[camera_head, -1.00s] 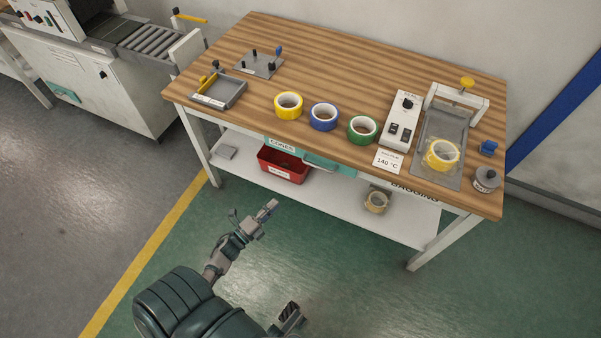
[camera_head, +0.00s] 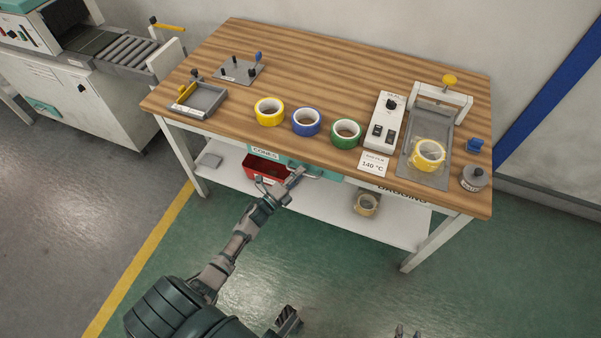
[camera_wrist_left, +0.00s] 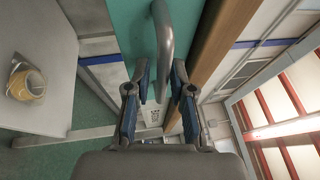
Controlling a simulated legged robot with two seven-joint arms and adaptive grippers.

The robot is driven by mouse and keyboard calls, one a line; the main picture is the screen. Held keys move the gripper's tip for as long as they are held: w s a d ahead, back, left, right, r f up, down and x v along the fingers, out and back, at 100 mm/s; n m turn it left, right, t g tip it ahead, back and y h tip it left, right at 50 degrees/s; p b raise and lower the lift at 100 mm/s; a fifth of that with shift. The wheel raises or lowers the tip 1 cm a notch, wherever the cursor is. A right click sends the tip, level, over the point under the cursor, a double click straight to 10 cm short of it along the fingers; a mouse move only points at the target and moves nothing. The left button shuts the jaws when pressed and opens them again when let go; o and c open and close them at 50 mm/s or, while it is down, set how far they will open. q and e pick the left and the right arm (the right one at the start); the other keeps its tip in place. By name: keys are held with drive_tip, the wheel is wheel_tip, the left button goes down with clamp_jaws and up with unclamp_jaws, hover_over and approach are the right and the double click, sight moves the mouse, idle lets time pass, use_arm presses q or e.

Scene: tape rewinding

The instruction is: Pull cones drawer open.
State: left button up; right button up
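The cones drawer (camera_head: 265,151) has a teal front with a white "CONES" label and sits under the table's front edge. It looks closed. Its grey bar handle (camera_head: 313,171) is partly hidden by my left gripper (camera_head: 290,182). In the left wrist view, the teal front (camera_wrist_left: 137,25) fills the upper middle and the curved handle (camera_wrist_left: 164,45) reaches down between the fingertips of my left gripper (camera_wrist_left: 160,75). The fingers are apart on either side of the handle, not closed on it. My right gripper (camera_head: 408,332) shows only its two separated tips at the bottom edge.
The wooden tabletop (camera_head: 330,75) carries yellow (camera_head: 269,111), blue (camera_head: 306,122) and green (camera_head: 346,133) tape rolls and a sealing device (camera_head: 387,122). On the lower shelf (camera_head: 325,197) are a red bin (camera_head: 262,170) and a tan roll (camera_head: 366,204). The floor in front is clear.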

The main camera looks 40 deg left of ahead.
use_arm(q)
drive_tip(key=shift+w+d+r, duration=0.1)
drive_tip(key=shift+w+d, duration=0.15)
drive_tip(key=shift+w, duration=0.05)
drive_tip(key=shift+a, duration=0.15)
clamp_jaws()
drive_tip(key=shift+s, duration=0.1)
